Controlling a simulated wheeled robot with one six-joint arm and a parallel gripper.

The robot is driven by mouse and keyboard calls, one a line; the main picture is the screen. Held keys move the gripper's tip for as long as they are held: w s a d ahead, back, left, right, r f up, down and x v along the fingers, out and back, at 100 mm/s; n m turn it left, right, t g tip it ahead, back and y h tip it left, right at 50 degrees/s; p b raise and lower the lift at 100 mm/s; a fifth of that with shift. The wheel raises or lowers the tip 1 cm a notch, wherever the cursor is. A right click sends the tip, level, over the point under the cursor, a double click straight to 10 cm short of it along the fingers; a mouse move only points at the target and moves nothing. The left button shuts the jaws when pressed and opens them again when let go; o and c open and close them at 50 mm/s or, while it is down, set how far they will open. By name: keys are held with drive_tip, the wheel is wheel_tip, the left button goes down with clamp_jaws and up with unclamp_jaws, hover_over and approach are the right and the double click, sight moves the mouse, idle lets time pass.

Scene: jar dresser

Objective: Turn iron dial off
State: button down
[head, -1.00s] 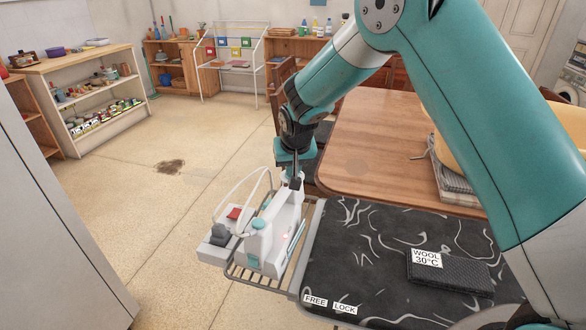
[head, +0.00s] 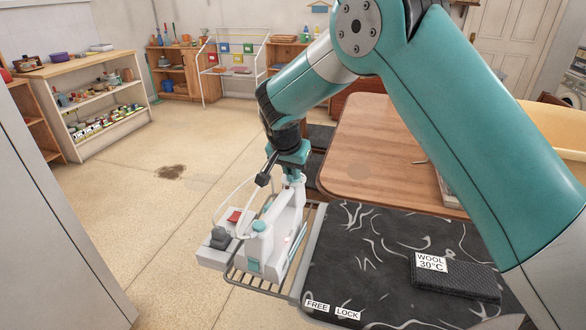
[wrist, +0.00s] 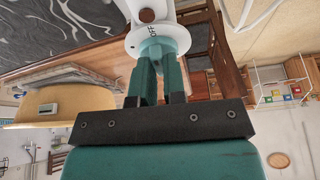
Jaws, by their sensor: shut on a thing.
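The iron (head: 283,222), white with teal parts, stands on the wire rest (head: 252,282) at the left end of the ironing board. My gripper (head: 292,178) is at the iron's upper far end, pointing down. In the wrist view, my gripper's teal fingers (wrist: 158,66) are shut on the white round dial (wrist: 174,40), which bears the word OFF. The fingers hide part of the dial, so I cannot tell its exact setting.
The black patterned ironing board (head: 350,270) carries FREE and LOCK labels and a dark folded cloth (head: 455,278) tagged WOOL 30°C. A grey-white base unit (head: 215,250) stands left of the iron. A wooden table (head: 385,150) is behind.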

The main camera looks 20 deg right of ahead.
drive_tip(key=shift+s+f, duration=0.1)
drive_tip(key=shift+f, duration=0.15)
drive_tip(key=c, duration=1.2)
unclamp_jaws()
drive_tip(key=shift+c, duration=0.2)
drive_tip(key=shift+o, duration=0.3)
drive_tip(key=shift+r, duration=0.1)
drive_tip(key=b+v, duration=0.1)
drive_tip(key=v, duration=1.6)
drive_tip(key=shift+r+b, duration=0.3)
drive_tip(key=shift+b, duration=0.1)
